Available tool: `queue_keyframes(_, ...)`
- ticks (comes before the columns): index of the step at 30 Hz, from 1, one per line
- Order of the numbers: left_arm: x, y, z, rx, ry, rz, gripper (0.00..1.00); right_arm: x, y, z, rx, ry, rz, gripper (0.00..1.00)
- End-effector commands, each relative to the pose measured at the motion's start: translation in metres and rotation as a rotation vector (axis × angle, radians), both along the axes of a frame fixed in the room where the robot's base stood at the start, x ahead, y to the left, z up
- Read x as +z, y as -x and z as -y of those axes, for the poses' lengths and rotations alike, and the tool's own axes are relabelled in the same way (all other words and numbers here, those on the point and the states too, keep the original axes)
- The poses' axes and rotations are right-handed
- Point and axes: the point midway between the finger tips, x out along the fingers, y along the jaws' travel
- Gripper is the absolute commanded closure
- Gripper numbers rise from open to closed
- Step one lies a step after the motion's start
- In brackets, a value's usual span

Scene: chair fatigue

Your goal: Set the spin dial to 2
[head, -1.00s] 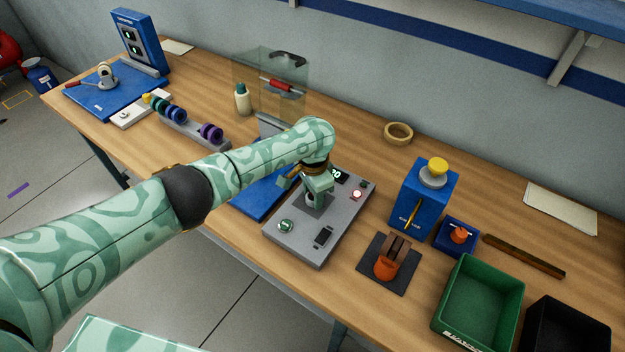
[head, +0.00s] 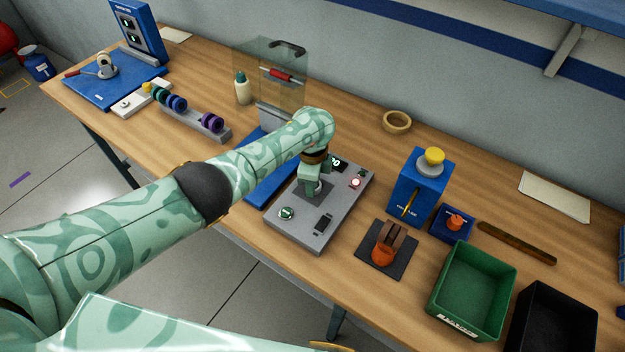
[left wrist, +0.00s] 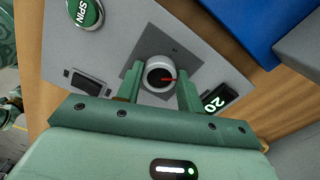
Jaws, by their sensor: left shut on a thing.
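The spin dial (left wrist: 158,75) is a pale round knob with a dark top and a red pointer, set on a dark square plate (left wrist: 178,50) of the grey control panel (head: 297,228). In the left wrist view the pointer points to the right in the picture. My left gripper (head: 314,190) is over the panel, and its fingers are shut on the dial from both sides, as the left wrist view (left wrist: 160,88) shows. In the head view the gripper mostly hides the dial. No dial numbers are readable. My right gripper is not in view.
The panel has a green SPIN button (head: 287,213), a black rocker switch (head: 324,222), a red-lit button (head: 355,183) and a display (left wrist: 219,99) reading 20. An orange-handled lever (head: 385,250), a blue box (head: 420,190) and a green bin (head: 467,327) stand to the right.

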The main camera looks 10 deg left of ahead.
Motion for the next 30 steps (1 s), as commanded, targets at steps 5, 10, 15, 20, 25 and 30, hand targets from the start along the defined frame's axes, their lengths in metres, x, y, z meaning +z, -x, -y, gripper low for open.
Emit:
queue_keyframes(5, 0.0010, -0.0004, 0.0019, -0.032, 0.005, 0.001, 0.85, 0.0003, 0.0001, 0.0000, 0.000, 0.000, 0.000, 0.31)
queue_keyframes(10, 0.0011, -0.0005, 0.0021, -0.041, 0.005, 0.002, 0.85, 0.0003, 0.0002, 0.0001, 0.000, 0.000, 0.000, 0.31)
queue_keyframes(15, 0.0012, -0.0006, 0.0022, -0.041, 0.006, 0.002, 0.85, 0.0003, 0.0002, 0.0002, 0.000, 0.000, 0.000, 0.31)
queue_keyframes(20, 0.0014, -0.0005, 0.0023, -0.041, 0.005, 0.002, 0.46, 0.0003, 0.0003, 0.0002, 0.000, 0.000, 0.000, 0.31)
queue_keyframes(25, 0.0009, -0.0004, 0.0014, -0.040, 0.003, 0.001, 0.41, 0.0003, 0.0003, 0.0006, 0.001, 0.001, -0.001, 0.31)
queue_keyframes(30, 0.0033, -0.0003, 0.0010, -0.040, 0.003, 0.001, 0.41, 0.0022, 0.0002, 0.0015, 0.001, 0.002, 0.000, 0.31)
